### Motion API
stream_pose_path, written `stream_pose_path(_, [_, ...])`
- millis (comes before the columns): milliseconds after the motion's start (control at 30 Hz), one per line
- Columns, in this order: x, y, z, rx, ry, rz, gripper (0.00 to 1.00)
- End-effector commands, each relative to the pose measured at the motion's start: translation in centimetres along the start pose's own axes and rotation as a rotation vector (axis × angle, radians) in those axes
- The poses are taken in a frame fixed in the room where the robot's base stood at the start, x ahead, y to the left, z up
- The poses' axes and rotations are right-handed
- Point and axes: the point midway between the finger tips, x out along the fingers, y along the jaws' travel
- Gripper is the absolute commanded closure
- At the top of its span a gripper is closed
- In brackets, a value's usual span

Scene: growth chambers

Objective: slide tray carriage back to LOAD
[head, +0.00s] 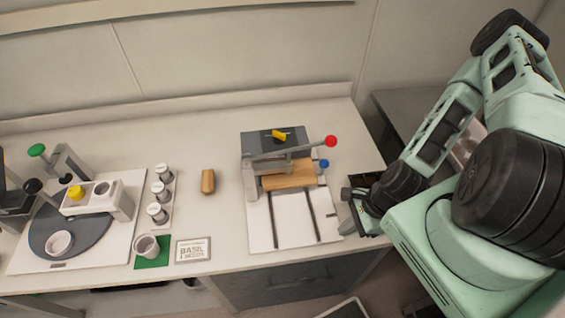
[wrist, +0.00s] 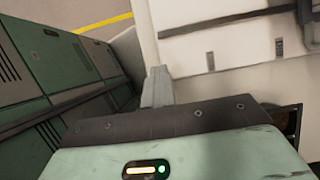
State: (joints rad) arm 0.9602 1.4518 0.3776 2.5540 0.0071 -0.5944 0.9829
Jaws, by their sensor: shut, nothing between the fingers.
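A press-like fixture with a white base plate (head: 262,225) stands right of centre on the bench. Two dark rails run along the plate toward its front edge. A tan, wood-coloured tray carriage (head: 290,176) sits at the far end of the rails, partly under a grey crossbar. A blue knob (head: 323,163) is at its right side. A lever with a red knob (head: 330,141) reaches over it to the right. My gripper (head: 362,222) is low beside the plate's right front corner, apart from the carriage. In the wrist view the fingers (wrist: 158,88) are together and empty.
A yellow handle (head: 279,135) is on the dark rear block. To the left are a wooden cylinder (head: 208,181), several capped vials (head: 160,190), a cup (head: 147,247) on a green square, a label card (head: 193,250) and a turntable device (head: 75,235). The rails' front half is clear.

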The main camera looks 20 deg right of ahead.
Motion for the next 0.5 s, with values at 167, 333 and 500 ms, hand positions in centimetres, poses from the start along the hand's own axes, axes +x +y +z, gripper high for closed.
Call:
stream_pose_path(167, [-0.3,1.3,0.2,0.001,-0.001,0.001,1.00])
stream_pose_path(333, [-0.2,2.4,0.1,0.002,-0.001,0.001,1.00])
stream_pose_path(500, [-0.2,3.5,0.1,0.001,-0.001,0.001,1.00])
